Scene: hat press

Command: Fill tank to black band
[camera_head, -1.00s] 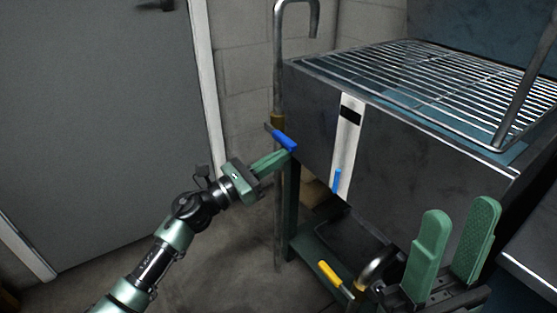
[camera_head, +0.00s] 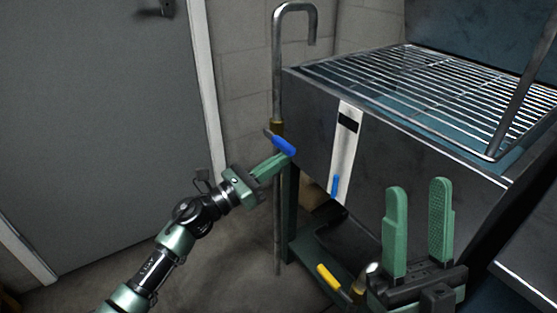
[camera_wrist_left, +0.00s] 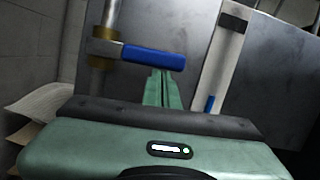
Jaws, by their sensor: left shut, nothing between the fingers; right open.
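The metal tank (camera_head: 420,150) has a white gauge strip (camera_head: 346,150) on its front. A black band (camera_head: 348,123) crosses the strip near its top; a short blue column (camera_head: 335,186) shows near its bottom, well below the band. A blue valve lever (camera_head: 283,146) sticks out sideways from the brass valve on the upright pipe; it also shows in the left wrist view (camera_wrist_left: 153,57). My left gripper (camera_head: 287,156) is shut and empty, its tips just under the lever; I cannot tell if they touch. My right gripper (camera_head: 419,187) is open before the tank's front.
A hooked spout (camera_head: 312,38) tops the pipe at the tank's far left corner; I see no clear stream. A wire rack (camera_head: 420,90) covers the tank. A yellow lever (camera_head: 328,276) sits low below the tank. A grey door (camera_head: 100,110) is at left.

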